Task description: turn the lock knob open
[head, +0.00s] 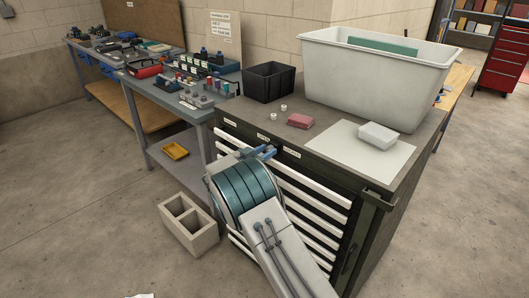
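My gripper (266,152) is a small blue shape at the end of my teal-and-white arm. It is at the top front edge of a dark drawer cabinet (345,172), between two small white labels, one on its left (264,136) and one on its right (292,153). The lettering is too small to read. I cannot make out the lock knob; the gripper and arm cover that part of the front. Whether the gripper touches anything, or is open or shut, cannot be told.
On the cabinet top are a black bin (269,82), a large white tub (365,85), a red block (300,121) and a pale box (378,136). A concrete block (186,225) is on the floor to the left. Workbenches line the left wall.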

